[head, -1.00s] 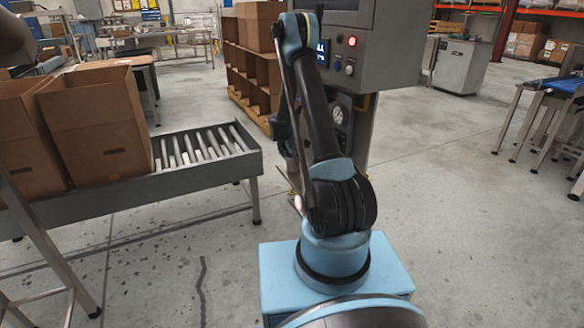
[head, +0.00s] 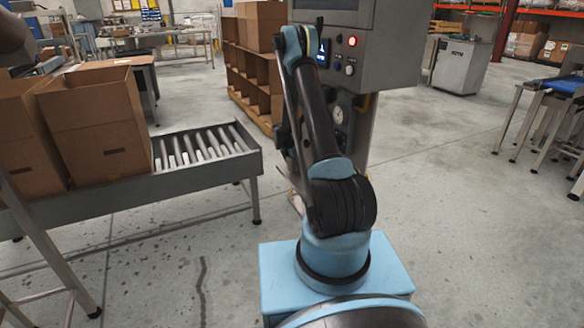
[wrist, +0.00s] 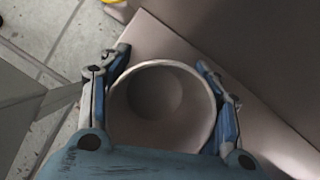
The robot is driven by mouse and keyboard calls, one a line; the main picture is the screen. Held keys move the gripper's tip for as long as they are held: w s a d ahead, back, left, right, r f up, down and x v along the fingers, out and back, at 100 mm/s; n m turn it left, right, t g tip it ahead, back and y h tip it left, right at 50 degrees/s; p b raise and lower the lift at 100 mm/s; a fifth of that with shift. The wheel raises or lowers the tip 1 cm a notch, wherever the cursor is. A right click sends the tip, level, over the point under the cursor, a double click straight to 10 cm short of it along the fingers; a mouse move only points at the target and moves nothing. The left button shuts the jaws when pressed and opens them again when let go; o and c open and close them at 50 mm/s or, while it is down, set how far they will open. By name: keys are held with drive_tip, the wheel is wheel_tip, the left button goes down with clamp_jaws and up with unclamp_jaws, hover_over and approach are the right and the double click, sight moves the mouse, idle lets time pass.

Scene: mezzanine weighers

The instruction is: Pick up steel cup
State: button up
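The steel cup (wrist: 162,106) shows in the wrist view as a pale grey round vessel seen from above, with its open mouth toward the camera. My gripper (wrist: 163,62) is right at it, with one blue and black finger on each side of the cup. Both fingers lie close along its rim. Whether they press on the wall or stand slightly apart cannot be told. My gripper's body hides the near edge of the cup. In the head view the cup and gripper are not visible; my arm covers that area.
A plain brownish-grey surface (wrist: 247,120) lies around the cup. A grey machine cabinet (head: 385,45) stands behind my arm. A roller conveyor (head: 205,170) with open cardboard boxes (head: 97,125) is on the left. The floor (head: 470,230) on the right is clear.

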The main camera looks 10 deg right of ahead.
idle(0.3)
drive_tip(key=shift+a+r, duration=0.25)
drive_tip(key=shift+r, duration=0.3)
wheel_tip(320, 180, up, 6)
drive_tip(key=s+a, duration=0.3)
drive_tip(key=a, duration=0.6)
drive_tip(key=s+a, duration=0.3)
drive_tip(key=a, duration=0.6)
drive_tip(key=s+d+r+m+g, duration=0.2)
drive_tip(key=d+r+m+g, duration=0.1)
drive_tip(key=d+m, duration=0.4)
drive_tip(key=s+d+r+m+g, duration=0.2)
drive_tip(key=d+r+m, duration=0.2)
drive_tip(key=d+m, duration=0.4)
drive_tip(key=shift+d+g, duration=0.4)
drive_tip(key=shift+d, duration=0.85)
drive_tip(key=shift+s, duration=0.2)
